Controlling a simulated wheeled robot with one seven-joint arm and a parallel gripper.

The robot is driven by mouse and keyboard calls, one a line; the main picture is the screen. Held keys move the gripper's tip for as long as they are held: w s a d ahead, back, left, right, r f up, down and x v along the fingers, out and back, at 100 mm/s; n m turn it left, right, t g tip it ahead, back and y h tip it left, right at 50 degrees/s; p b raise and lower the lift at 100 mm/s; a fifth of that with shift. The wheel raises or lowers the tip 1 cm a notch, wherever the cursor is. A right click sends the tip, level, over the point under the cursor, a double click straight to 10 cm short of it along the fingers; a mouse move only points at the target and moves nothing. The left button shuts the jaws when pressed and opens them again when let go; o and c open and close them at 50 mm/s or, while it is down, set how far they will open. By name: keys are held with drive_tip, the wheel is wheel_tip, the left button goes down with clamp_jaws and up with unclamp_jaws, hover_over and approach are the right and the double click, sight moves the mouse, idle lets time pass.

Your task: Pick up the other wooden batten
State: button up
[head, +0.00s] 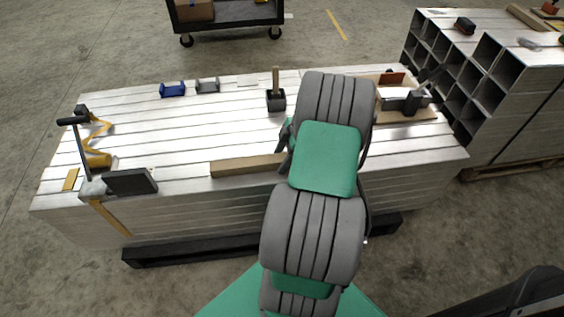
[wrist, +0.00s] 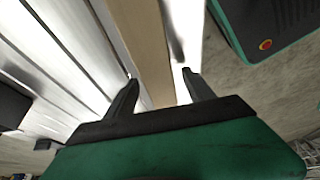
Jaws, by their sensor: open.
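A light brown wooden batten (head: 245,165) lies along the near edge of the pale metal bench-like stack in the head view. Its right end is hidden behind my arm. In the wrist view a long wooden batten (wrist: 143,40) runs up the picture between the two fingers. My gripper (wrist: 162,86) is open, one dark finger on each side of the batten, with nothing clamped. Whether the fingers reach down beside the wood or stay above it, I cannot tell. In the head view my arm mostly hides the gripper.
A black block with an upright wooden handle (head: 276,101) stands behind the batten. Blue (head: 172,90) and grey (head: 207,86) blocks lie at the back. A dark-headed tool (head: 130,181) is at left, a wooden board (head: 425,115) with tools at right. Stacked tubes (head: 492,58) stand farther right.

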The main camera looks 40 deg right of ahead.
drive_tip(key=shift+c, duration=0.3)
clamp_jaws()
drive_tip(key=shift+r, duration=0.1)
idle(0.4)
